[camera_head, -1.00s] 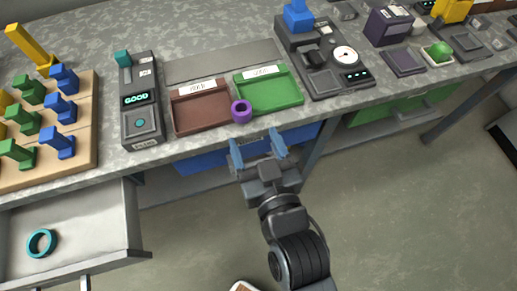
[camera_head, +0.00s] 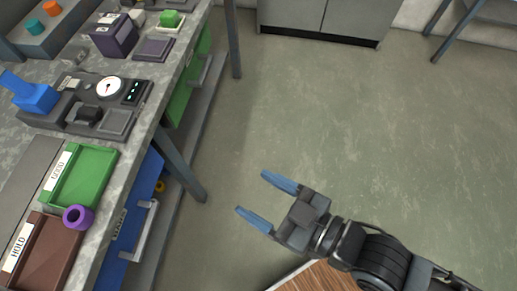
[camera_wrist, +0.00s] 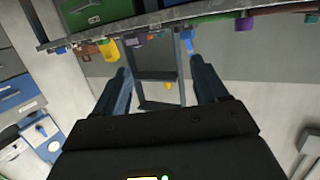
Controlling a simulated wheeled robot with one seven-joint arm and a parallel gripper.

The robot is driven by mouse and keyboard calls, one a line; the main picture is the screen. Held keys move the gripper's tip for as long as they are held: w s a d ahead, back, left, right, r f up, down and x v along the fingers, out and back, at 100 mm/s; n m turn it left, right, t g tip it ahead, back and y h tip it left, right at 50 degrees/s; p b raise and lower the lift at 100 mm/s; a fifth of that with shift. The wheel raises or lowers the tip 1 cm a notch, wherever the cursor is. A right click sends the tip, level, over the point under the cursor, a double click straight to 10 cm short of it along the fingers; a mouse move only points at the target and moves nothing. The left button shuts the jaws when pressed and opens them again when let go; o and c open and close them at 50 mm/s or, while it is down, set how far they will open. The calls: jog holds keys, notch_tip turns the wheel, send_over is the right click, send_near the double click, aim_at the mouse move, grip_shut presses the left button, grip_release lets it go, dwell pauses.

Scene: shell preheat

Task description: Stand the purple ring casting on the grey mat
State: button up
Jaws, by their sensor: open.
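The purple ring casting (camera_head: 78,217) sits at the bench-side edge of the trays, where the green and brown trays meet. A small purple shape, likely the ring, shows at the top of the wrist view (camera_wrist: 245,24). A plain grey strip (camera_head: 28,172) that looks like the grey mat lies behind the trays. My gripper (camera_head: 252,193) is open and empty over the floor, well to the right of the bench and ring. Its two blue fingers also spread apart in the wrist view (camera_wrist: 160,72).
The green GOOD tray (camera_head: 108,163) and brown HOLD tray (camera_head: 62,245) lie near the bench edge. A gauge fixture (camera_head: 85,110) stands beyond them. The floor on the right is clear.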

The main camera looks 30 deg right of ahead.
jog(key=s+d+r+m+h, duration=0.5)
jog(key=s+d+r, duration=0.3)
jog(key=s+d, duration=0.4)
jog(key=shift+s+r+t+h, duration=0.15)
jog(key=shift+s+t+h, duration=0.25)
jog(key=shift+s+h, duration=0.65)
